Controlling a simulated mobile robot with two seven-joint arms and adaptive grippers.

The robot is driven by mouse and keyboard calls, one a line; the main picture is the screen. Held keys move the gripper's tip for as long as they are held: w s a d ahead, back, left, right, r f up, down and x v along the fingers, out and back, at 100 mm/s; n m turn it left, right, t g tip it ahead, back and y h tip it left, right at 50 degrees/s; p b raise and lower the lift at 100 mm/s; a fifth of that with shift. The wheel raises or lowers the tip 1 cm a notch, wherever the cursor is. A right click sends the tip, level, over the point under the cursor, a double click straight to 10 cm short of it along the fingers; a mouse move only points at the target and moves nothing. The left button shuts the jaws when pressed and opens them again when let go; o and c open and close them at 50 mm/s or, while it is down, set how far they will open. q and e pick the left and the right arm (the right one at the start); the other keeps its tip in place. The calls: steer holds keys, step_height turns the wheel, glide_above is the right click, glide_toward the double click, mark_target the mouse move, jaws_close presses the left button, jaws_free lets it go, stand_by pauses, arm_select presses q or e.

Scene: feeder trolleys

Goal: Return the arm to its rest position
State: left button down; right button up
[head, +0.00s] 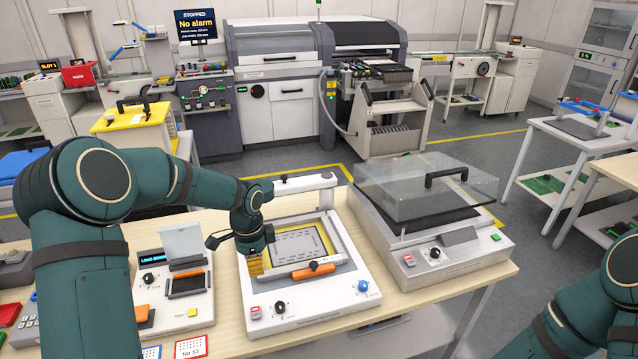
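My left arm (150,175) is dark green and reaches in from the left over the bench. Its gripper (240,244) points down at the left edge of the white device with a yellow-framed plate (320,312). One dark finger sticks out to the left; the other is not clear against the wrist, and I see no object held. Whether the gripper touches the device is not clear. My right arm (585,310) shows only as green links at the lower right; its gripper is out of view.
A unit with a clear lid (425,188) stands right of the device on the wooden bench (400,308). A small tester with a screen (185,322) stands left. A yellow-topped trolley (130,118) is behind my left arm. Grey floor (500,150) lies open beyond the bench.

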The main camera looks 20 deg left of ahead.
arm_select(q)
steer(key=s+d+f+n+h+b, duration=0.25)
steer(key=s+d+f+n, duration=0.3)
steer(key=d+f, duration=0.7)
steer(key=s+d+f+n+t, duration=0.1)
steer(key=s+d+f+n, duration=0.2)
steer(key=s, duration=0.3)
steer(key=s+d+f+n+t, duration=0.1)
steer(key=s+d+f+n, duration=0.3)
steer(key=s+n, duration=0.1)
steer(key=shift+s+f+t+h+b, duration=0.2)
steer(key=shift+s+t+h+b, duration=0.2)
steer(key=shift+s, duration=0.4)
